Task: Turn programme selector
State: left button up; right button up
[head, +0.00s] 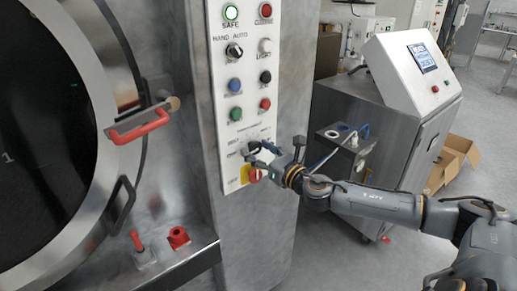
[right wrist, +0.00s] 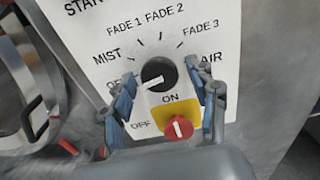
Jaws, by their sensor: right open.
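The programme selector (right wrist: 158,73) is a round black knob with a white pointer on the white control panel. Its labels include MIST, FADE 1, FADE 2, FADE 3 and AIR. The pointer is aimed to the lower left, near a label partly hidden by a finger. My right gripper (right wrist: 168,98) is open, with one finger on each side of the knob and a visible gap to it on both sides. In the head view my right gripper (head: 259,154) is at the lower panel and covers part of the selector. My left gripper is not in view.
A red rotary switch (right wrist: 180,129) on a yellow plate sits just below the selector, between the fingers. Buttons and switches line the panel (head: 248,72) above. A round door with a red handle (head: 140,130) is at left. A steel console (head: 395,125) stands at right.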

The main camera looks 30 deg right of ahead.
jog(key=c, duration=1.1)
